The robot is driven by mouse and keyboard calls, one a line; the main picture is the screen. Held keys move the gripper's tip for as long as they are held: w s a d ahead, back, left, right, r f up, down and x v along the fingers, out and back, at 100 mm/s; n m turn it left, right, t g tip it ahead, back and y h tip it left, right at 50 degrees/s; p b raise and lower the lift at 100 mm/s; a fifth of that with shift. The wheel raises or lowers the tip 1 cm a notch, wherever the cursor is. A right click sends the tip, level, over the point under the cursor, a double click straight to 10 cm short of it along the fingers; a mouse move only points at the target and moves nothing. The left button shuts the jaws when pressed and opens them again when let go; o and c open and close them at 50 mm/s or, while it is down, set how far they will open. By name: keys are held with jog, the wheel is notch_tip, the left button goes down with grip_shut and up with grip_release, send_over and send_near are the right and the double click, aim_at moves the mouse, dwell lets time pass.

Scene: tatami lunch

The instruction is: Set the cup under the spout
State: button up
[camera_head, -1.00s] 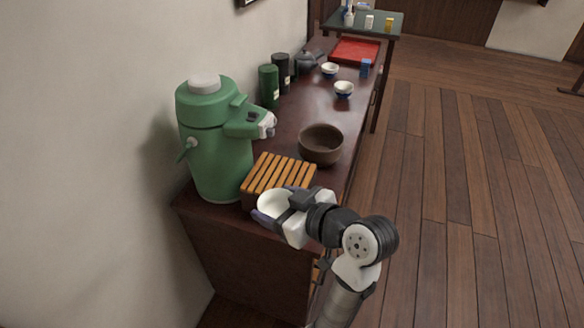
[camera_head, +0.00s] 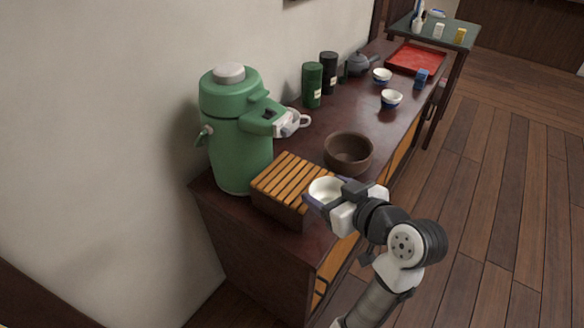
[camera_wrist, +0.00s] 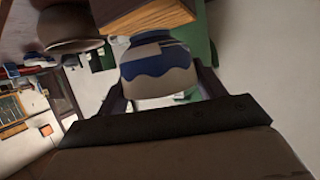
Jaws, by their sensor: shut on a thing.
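My gripper (camera_head: 329,202) is shut on a white cup (camera_head: 325,188), which sits upright between the fingers at the front right corner of the slatted wooden box. In the wrist view the cup (camera_wrist: 158,72) shows a blue wavy band, with a finger on either side. The green dispenser (camera_head: 239,140) stands behind and left of the cup. Its spout (camera_head: 287,122) juts out to the right, beyond the slatted wooden box (camera_head: 290,183). The cup is apart from the spout, nearer to me. Whether the cup touches the box cannot be told.
A brown bowl (camera_head: 348,153) stands right of the box. Green (camera_head: 312,86) and black (camera_head: 329,72) canisters, a dark teapot (camera_head: 358,65), two small cups (camera_head: 391,98) and a red tray (camera_head: 416,60) stand farther back on the dark cabinet (camera_head: 362,112).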

jog(key=w+a+p, duration=0.1)
jog(key=w+a, duration=0.1)
jog(key=w, duration=0.2)
jog(key=w+a+p, duration=0.1)
jog(key=w+a, duration=0.2)
jog(key=w, duration=0.1)
jog(key=w+a+p, duration=0.1)
jog(key=w+a, duration=0.2)
jog(key=w, duration=0.2)
jog(key=shift+w+a, duration=0.1)
jog(key=shift+w, duration=0.1)
jog(key=shift+f+p, duration=0.55)
jog(key=shift+f, duration=1.2)
jog(key=shift+f, duration=0.1)
jog(key=shift+f, duration=0.15)
jog(key=o, duration=1.1)
